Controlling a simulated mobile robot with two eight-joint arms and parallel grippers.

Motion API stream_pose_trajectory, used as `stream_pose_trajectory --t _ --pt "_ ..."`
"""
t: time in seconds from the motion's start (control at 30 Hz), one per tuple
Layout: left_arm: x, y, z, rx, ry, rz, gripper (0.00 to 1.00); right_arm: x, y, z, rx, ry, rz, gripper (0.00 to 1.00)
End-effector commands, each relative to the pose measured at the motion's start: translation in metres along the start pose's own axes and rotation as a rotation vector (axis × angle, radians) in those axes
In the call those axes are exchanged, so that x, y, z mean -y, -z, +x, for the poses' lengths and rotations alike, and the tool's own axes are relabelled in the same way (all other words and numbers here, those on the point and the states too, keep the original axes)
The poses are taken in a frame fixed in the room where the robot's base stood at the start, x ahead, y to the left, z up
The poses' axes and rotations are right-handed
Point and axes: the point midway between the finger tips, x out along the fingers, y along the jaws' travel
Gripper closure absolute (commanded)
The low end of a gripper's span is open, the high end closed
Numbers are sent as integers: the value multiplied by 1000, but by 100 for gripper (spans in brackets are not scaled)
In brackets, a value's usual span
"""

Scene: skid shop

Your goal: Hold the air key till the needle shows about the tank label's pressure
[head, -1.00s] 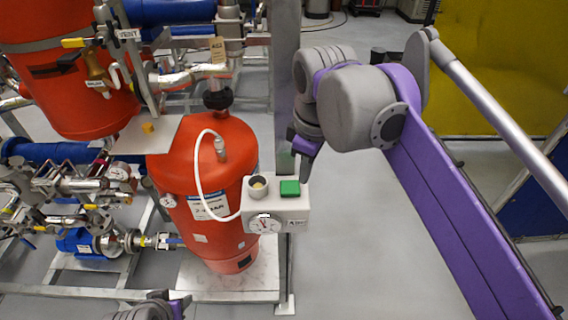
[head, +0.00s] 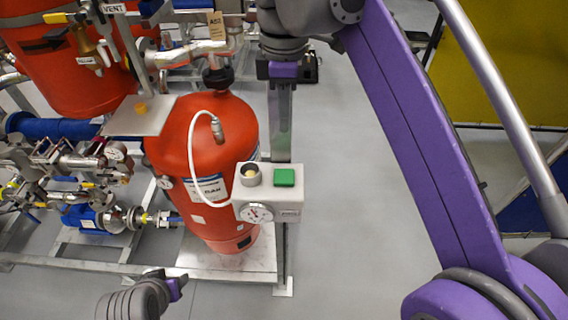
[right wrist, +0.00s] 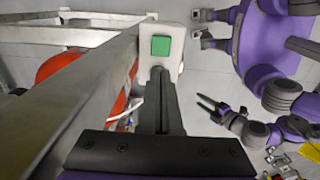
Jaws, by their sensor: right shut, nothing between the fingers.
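The air key is a green square button (head: 284,177) on a pale control box (head: 300,200); it also shows in the right wrist view (right wrist: 160,46). A small round gauge (head: 257,212) is on the box's front; its reading is too small to tell. The red tank (head: 215,140) stands behind and left of the box with a white label (head: 208,188), its figures not clearly legible. My right gripper (head: 282,150) is shut and empty, fingers pointing down toward the key; I cannot tell whether they touch it. My left gripper (head: 176,287) is low; its fingers look spread in the right wrist view (right wrist: 213,108).
A round cup-like fitting (head: 249,175) sits beside the key. A white hose (head: 191,150) runs from the tank to the box. Pipes and valves (head: 85,165) crowd the left. The floor on the right is clear.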

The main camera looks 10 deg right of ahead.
Motion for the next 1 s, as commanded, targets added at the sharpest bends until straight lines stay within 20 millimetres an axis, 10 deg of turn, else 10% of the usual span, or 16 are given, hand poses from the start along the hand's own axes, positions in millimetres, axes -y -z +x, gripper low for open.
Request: stream_pose_trajectory --t 0.6,1.0 --pt "0 -18 14 18 0 0 50 0 0 116 0 0 1 100" --pt "0 -19 14 18 0 0 50 0 0 135 0 -1 1 100"
